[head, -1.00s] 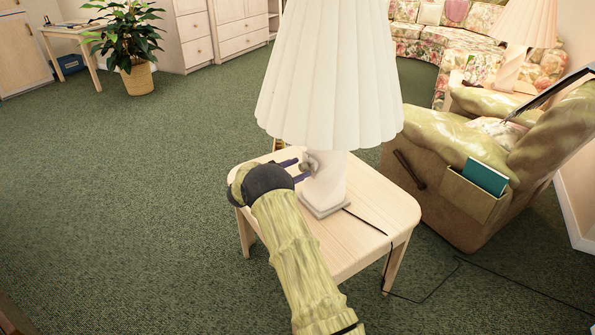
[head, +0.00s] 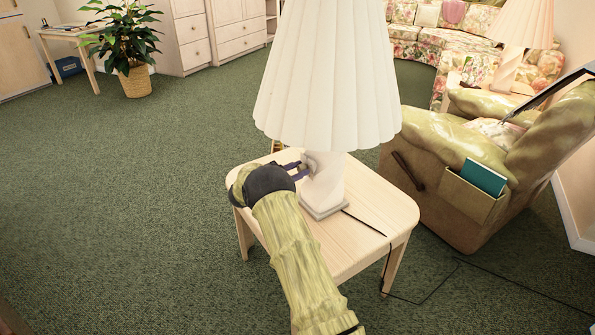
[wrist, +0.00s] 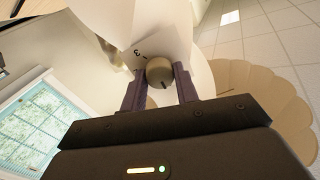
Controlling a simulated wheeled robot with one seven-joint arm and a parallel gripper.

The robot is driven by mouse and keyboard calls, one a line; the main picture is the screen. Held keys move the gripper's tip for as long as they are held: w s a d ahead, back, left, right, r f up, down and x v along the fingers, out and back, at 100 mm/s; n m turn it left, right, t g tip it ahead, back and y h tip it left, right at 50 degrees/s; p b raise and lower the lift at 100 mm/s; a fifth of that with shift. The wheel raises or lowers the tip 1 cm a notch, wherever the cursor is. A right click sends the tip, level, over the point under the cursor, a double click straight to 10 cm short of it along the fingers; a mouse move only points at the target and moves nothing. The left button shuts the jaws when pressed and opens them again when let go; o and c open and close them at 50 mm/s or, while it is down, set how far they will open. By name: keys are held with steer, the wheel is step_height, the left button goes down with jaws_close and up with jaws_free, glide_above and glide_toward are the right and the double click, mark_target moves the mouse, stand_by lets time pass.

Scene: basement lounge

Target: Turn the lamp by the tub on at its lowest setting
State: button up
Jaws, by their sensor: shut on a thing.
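A lamp with a white pleated shade (head: 328,75) and a pale twisted base (head: 324,185) stands upright on a small wooden side table (head: 365,225). In the wrist view a round beige knob (wrist: 158,71) with a dark pointer line sits on the pale lamp body. A printed "3" and a short tick show beside it, at its upper left. My gripper (head: 302,169) reaches the left side of the lamp base below the shade; in the wrist view its two fingers (wrist: 160,82) are shut on the knob, one on each side. Other dial marks are hidden.
A greenish armchair (head: 455,150) with a teal book in its side pocket stands right of the table. A second lamp (head: 520,25) stands behind it. A dark cord (head: 425,295) runs over the carpet. Open carpet (head: 130,200) lies to the left. No tub is visible.

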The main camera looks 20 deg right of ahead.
steer(key=shift+f, duration=0.1)
steer(key=m+b, duration=0.5)
steer(key=m, duration=0.4)
steer(key=shift+a+f, duration=0.1)
steer(key=shift+f, duration=0.05)
steer(key=shift+m, duration=0.3)
steer(key=o, duration=1)
